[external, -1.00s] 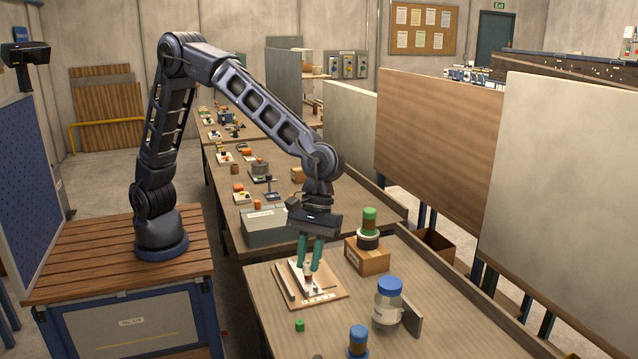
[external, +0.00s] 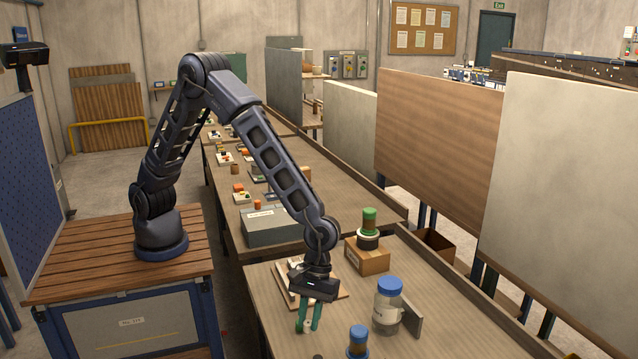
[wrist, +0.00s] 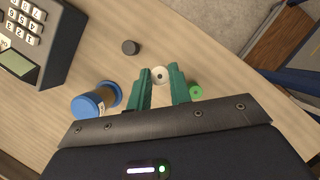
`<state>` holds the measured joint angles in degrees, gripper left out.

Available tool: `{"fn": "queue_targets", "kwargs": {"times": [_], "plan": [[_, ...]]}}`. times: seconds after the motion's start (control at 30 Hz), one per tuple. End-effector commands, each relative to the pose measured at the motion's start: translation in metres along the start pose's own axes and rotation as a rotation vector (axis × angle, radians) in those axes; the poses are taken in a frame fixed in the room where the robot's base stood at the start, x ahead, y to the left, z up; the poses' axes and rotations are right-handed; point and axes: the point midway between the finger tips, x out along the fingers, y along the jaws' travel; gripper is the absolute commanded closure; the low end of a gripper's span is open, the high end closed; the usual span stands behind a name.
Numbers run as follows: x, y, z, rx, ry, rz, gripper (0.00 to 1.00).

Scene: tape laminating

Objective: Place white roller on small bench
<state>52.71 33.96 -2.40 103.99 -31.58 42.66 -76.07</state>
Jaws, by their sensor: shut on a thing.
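My gripper (external: 309,328) is shut on the white roller (wrist: 160,76), a small pale cylinder with a dark centre hole held between the green fingertips (wrist: 163,86). In the external view the fingers mostly hide the roller. My gripper is over the table in front of a low wooden board with a pale fixture (external: 285,284), which may be the small bench; my arm hides part of it. A small green cylinder (wrist: 195,91) lies beside the right finger in the wrist view. I cannot tell whether the roller touches the table.
A blue-lidded clear jar (external: 389,302) stands right of my gripper, with a grey plate (external: 412,318) beside it. A cardboard box (external: 366,259) is behind.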

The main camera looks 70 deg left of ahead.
Motion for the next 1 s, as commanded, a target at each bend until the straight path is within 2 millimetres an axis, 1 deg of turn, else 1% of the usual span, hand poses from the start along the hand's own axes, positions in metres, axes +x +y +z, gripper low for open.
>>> {"fn": "queue_targets", "kwargs": {"times": [0.03, 0.27, 0.4, 0.53, 0.93, 0.97, 1.0], "plan": [[0.005, 0.000, -0.002, 0.000, 0.000, -0.001, 1.00], [0.016, 0.000, -0.006, 0.000, -0.001, 0.000, 1.00], [0.034, 0.000, -0.014, -0.001, -0.001, -0.003, 1.00], [0.047, 0.000, -0.019, 0.000, 0.000, -0.001, 1.00], [0.051, 0.000, -0.021, 0.000, -0.001, 0.000, 1.00], [0.051, 0.000, -0.021, 0.000, -0.001, 0.000, 0.76], [0.050, 0.000, -0.021, 0.000, -0.001, 0.000, 0.68]]}}
